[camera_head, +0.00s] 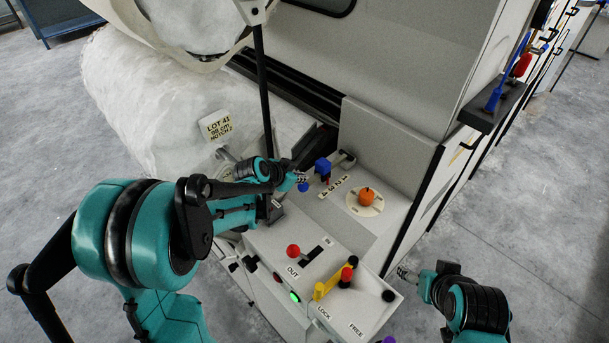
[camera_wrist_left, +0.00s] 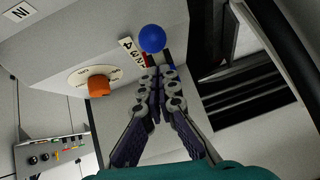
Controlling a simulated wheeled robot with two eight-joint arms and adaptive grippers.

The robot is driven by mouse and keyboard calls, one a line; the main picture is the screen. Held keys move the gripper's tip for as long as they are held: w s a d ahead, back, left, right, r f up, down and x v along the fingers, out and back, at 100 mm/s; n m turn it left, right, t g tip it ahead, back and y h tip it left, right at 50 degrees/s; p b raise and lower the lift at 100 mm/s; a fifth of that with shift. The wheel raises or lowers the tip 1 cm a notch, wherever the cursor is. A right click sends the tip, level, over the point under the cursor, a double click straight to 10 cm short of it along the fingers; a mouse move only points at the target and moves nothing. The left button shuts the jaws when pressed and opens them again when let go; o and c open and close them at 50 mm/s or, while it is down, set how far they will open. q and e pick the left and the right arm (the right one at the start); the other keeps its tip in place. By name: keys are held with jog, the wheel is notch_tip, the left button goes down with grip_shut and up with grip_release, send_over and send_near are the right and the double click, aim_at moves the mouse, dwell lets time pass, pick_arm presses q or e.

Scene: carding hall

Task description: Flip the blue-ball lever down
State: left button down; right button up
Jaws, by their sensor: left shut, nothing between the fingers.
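The blue ball (camera_head: 303,187) of the lever shows beside my left gripper's fingertips in the head view. In the left wrist view the ball (camera_wrist_left: 152,38) is large, just beyond the fingertips; I cannot tell if they touch. The lever's shaft is mostly hidden. My left gripper (camera_head: 299,177) is shut and empty; its fingers also show together in the left wrist view (camera_wrist_left: 160,72). My right gripper (camera_head: 400,272) is at the lower right, off the panel's edge, and its fingers are too small to read.
A blue block (camera_head: 322,166) and a number strip (camera_head: 334,187) are close to the ball. An orange knob (camera_head: 367,196) sits on a round dial. A red ball (camera_head: 293,251) and a yellow lever (camera_head: 319,291) stand on the front panel. A black post (camera_head: 263,90) rises behind my left gripper.

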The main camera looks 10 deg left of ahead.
aim_at(303, 186)
pick_arm(q)
jog(key=f+b, duration=0.1)
jog(key=f, duration=0.2)
jog(key=shift+s+a+b, duration=0.15)
jog(key=shift+s+b, duration=0.05)
jog(key=shift+b, duration=0.2)
jog(key=shift+s+f, duration=0.2)
pick_arm(e)
notch_tip(303, 186, down, 3)
jog(key=shift+s, duration=0.1)
pick_arm(q)
jog(key=shift+r, duration=0.35)
jog(key=p+v, duration=0.5)
jog(key=v, duration=0.7)
jog(key=shift+r, duration=0.6)
pick_arm(e)
jog(key=r, duration=0.3)
jog(key=s+a+r, duration=0.1)
jog(key=r, duration=0.1)
jog(key=shift+s+a+r, duration=0.1)
jog(key=shift+r, duration=0.2)
pick_arm(q)
jog(key=shift+w, duration=0.1)
